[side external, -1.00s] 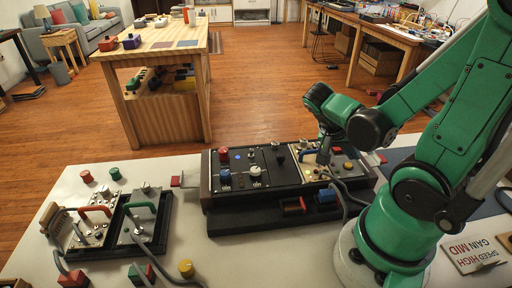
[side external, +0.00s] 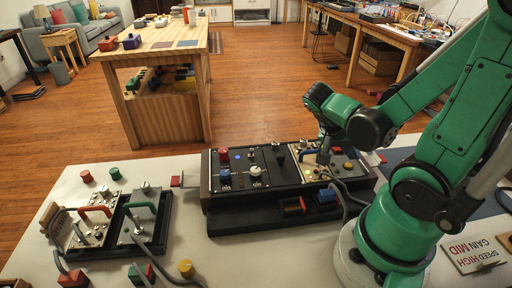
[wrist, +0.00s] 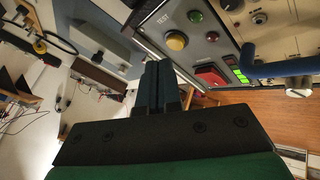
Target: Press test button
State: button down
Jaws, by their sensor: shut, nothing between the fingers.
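The test button is a round yellow button (wrist: 177,40) beside the printed word TEST on a grey panel (wrist: 195,55) in the wrist view. My gripper (wrist: 160,64) is shut and empty, its dark fingers together. In the wrist view its tips show just below and left of the yellow button; I cannot tell whether they touch the panel. In the side view my gripper (side external: 323,158) points down at the right-hand module of the black console (side external: 265,222), and its tips are hard to make out.
Near the test button are a red square button (wrist: 210,75), small round red and green parts, lit green bars (wrist: 240,75) and a blue handle (wrist: 285,68). A grey cable (side external: 345,199) curves in front of the console. Another panel unit (side external: 150,232) lies on the table at left.

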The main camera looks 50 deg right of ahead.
aim_at(347, 166)
dwell(0.7)
jog(key=shift+f, duration=0.45)
jog(key=shift+f, duration=0.35)
dwell(0.3)
jog(key=shift+r, duration=0.8)
jog(key=shift+r, duration=2.5)
